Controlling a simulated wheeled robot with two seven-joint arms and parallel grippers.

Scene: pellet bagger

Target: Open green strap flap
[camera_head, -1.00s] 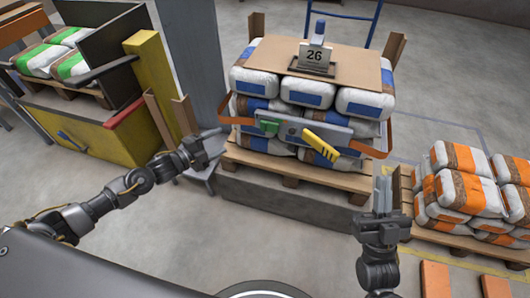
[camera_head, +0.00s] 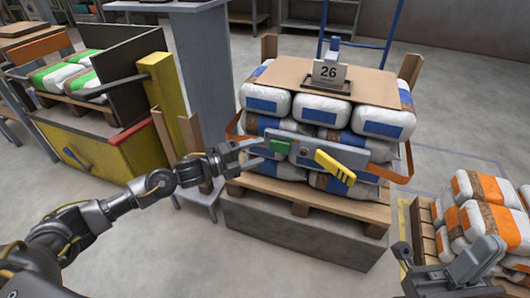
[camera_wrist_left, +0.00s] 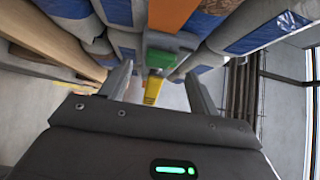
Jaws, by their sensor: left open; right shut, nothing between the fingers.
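The green strap flap (camera_head: 280,146) sits at the left end of a grey strap buckle (camera_head: 318,147) across the front of the bag stack. A yellow handle (camera_head: 335,167) sticks out toward its right end. My left gripper (camera_head: 250,155) is open just left of the flap. I cannot tell whether a finger touches the flap. My right gripper (camera_head: 478,258) is shut and empty at the lower right, away from the buckle.
An orange strap (camera_head: 396,176) runs around the blue-and-white bags on a pallet (camera_head: 310,203). A sign reading 26 (camera_head: 329,73) stands on top. Orange-marked bags (camera_head: 490,215) are stacked at right. A yellow post (camera_head: 163,100) and grey column (camera_head: 205,75) stand at left.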

